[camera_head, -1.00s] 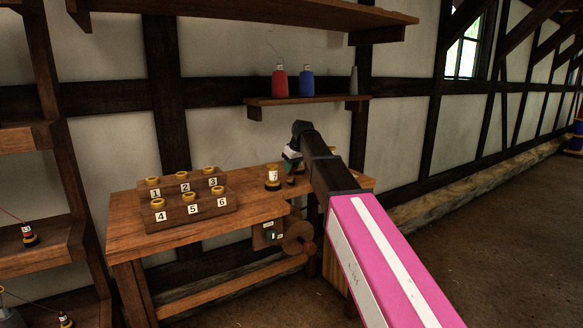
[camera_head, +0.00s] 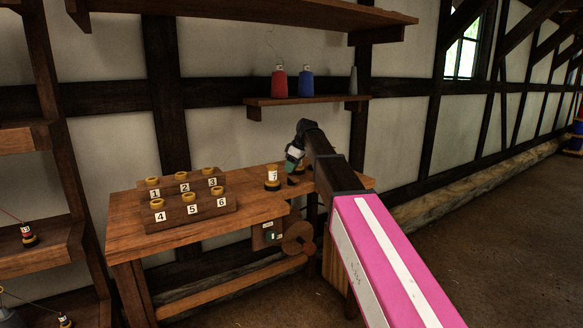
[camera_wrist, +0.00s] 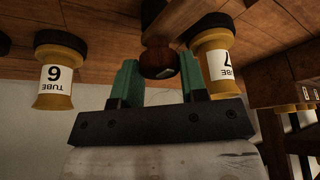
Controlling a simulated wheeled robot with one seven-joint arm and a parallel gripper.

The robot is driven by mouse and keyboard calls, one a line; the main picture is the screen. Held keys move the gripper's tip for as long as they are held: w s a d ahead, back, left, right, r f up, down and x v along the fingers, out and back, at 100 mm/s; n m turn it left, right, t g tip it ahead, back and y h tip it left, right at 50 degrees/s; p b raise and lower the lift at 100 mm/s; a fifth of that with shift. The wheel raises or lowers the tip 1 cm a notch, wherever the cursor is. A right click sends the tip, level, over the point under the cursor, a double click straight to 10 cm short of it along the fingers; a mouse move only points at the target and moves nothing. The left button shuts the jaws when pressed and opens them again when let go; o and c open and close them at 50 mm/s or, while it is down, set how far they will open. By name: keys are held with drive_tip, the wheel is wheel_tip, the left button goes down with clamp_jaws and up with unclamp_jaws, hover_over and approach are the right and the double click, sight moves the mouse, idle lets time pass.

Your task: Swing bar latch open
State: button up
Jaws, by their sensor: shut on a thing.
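In the wrist view, my gripper (camera_wrist: 160,80) has its two green fingers closed on either side of a round reddish-brown knob (camera_wrist: 160,60). The knob sits at the end of a wooden bar (camera_wrist: 190,14), which looks like the bar latch. Where the bar pivots does not show. In the head view, my gripper (camera_head: 292,158) is small and dark above the right part of the workbench (camera_head: 140,222). My own arm partly covers that spot, so the knob and bar cannot be made out there.
A numbered rack (camera_head: 205,208) holds several yellow-topped tubes on the bench.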

drive_tip(key=o, duration=0.9)
drive_tip(key=v, duration=1)
drive_tip(key=shift+d+r, duration=0.1)
drive_tip(key=shift+r, duration=0.3)
drive_tip(key=shift+s, duration=0.15)
